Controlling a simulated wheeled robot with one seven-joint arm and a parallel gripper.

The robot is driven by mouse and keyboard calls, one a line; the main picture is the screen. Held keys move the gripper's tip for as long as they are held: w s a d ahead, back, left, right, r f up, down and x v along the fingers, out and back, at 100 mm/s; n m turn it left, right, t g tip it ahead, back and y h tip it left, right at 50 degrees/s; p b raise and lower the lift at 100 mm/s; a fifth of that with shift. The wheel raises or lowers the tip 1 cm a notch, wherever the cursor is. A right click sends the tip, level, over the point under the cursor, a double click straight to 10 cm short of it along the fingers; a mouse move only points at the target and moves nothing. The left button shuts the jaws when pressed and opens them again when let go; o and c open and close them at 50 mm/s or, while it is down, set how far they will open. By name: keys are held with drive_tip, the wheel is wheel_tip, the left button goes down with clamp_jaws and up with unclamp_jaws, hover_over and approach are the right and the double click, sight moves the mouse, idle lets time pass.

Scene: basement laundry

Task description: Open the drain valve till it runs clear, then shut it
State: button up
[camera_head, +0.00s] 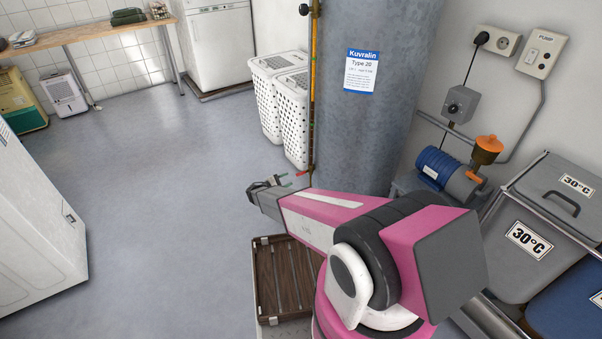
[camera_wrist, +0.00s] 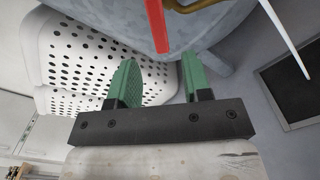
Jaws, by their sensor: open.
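The big grey tank (camera_head: 385,90) bears a blue and white Kuvralin label. A small red lever (camera_head: 302,174) shows low at its left side, by a thin upright pipe; I take it for the drain valve's handle. In the wrist view the red lever (camera_wrist: 157,25) points down between my finger lines, with a brass-coloured part (camera_wrist: 200,10) beside it. My gripper (camera_head: 284,180) is open, its green fingers apart and empty. In the wrist view my gripper (camera_wrist: 158,78) is just short of the lever's end, apart from it. The valve body is mostly out of view, and no running water shows.
White perforated baskets (camera_head: 292,120) stand just behind the valve. A blue pump (camera_head: 445,175) and grey 30°C bins (camera_head: 540,235) are at right.

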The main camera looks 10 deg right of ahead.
sight(297, 175)
drive_tip(key=x, duration=0.9)
drive_tip(key=shift+d, duration=0.1)
clamp_jaws()
